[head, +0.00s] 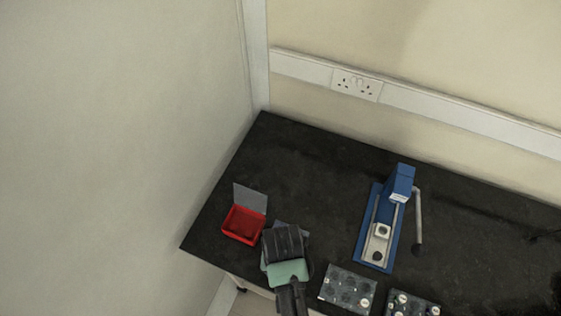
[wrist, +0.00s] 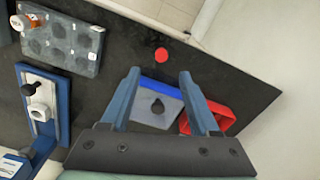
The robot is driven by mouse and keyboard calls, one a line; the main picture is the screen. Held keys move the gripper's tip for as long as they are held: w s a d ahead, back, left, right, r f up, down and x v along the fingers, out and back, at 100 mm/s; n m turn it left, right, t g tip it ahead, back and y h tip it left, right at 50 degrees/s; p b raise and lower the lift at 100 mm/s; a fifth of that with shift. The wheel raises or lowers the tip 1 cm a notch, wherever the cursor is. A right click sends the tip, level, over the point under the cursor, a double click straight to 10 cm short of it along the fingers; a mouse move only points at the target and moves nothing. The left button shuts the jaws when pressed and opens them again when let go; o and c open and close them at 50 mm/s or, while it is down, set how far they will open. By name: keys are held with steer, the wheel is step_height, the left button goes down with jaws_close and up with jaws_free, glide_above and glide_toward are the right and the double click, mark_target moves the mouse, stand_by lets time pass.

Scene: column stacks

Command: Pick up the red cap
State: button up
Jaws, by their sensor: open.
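The red cap (wrist: 161,54) shows in the wrist view as a small round red disc on the black bench, near the bench edge. My gripper (wrist: 160,75) is open and empty, and the cap lies beyond its fingertips, roughly centred between them and apart from them. In the head view my gripper (head: 283,243) is over the front left of the bench, and the cap is not visible there.
A grey plate (wrist: 160,104) with a dark keyhole-shaped mark lies below my fingers. A red open box (head: 242,224) stands beside it. A blue lever press (head: 369,235) and two grey well blocks (head: 348,289) (head: 410,303) stand to the right.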

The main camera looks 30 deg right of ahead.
steer(key=shift+a+f+p, duration=0.2)
steer(key=shift+f+p, duration=0.1)
steer(key=shift+f, duration=3.45)
steer(key=shift+c, duration=0.2)
steer(key=shift+s, duration=0.1)
jaws_close()
